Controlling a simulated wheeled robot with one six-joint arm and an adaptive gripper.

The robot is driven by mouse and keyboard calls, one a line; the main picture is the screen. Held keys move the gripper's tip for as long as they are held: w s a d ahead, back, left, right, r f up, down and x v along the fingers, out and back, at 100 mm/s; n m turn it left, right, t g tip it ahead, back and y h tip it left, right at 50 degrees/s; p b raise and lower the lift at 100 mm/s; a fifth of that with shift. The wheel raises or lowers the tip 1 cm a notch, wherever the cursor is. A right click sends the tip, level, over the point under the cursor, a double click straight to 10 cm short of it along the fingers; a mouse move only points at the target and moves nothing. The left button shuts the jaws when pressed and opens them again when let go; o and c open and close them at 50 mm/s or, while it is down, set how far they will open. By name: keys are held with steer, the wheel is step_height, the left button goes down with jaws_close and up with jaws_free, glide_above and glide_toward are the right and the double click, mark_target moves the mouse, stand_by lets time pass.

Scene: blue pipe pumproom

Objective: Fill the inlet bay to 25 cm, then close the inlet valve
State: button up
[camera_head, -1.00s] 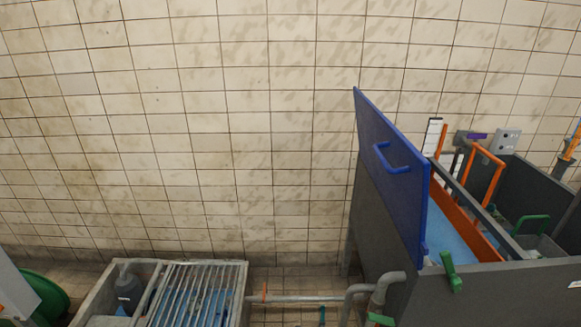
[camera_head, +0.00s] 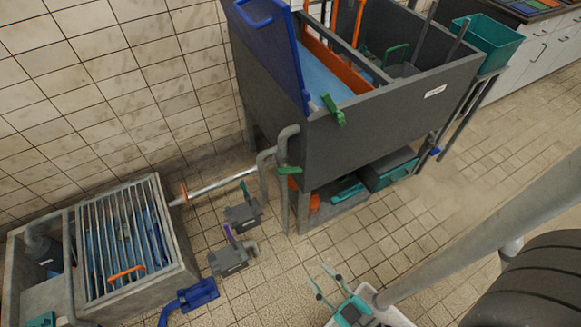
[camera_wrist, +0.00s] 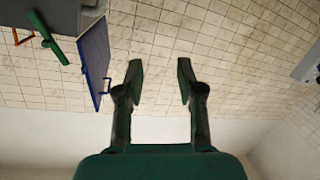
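The grey tank (camera_head: 385,130) holds light blue water (camera_head: 345,90) in the bay beside the raised blue panel (camera_head: 272,50). A green lever (camera_head: 333,109) sits at the tank's front rim; another green lever (camera_head: 289,170) is on the pipe below. I cannot tell which is the inlet valve. No level scale is readable. My gripper (camera_head: 326,282) is low in front of the tank, apart from both levers. In the wrist view its fingers (camera_wrist: 157,78) are spread and empty. That view also shows a green lever (camera_wrist: 48,38) and the blue panel (camera_wrist: 95,62).
A grated sump (camera_head: 125,240) stands at left, joined by a pipe (camera_head: 222,185) to the tank. Small grey pumps (camera_head: 243,213) and a blue item (camera_head: 190,299) lie on the floor. A teal bin (camera_head: 487,43) stands at right. Tiled floor (camera_head: 440,220) is clear in front.

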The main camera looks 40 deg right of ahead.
steer(key=w+d+f+n+t+h, duration=0.1)
steer(key=w+d+f+n, duration=0.1)
steer(key=w+d+f, duration=0.3)
steer(key=w+d+f+n+h, duration=0.1)
steer(key=w+f, duration=0.2)
steer(key=w, duration=0.4)
steer(key=n+h, duration=0.1)
steer(key=n, duration=0.3)
glide_toward(290, 170)
steer(key=x, duration=1)
steer(key=shift+f, duration=0.4)
steer(key=shift+s, duration=0.1)
steer(key=shift+c, duration=0.2)
jaws_close()
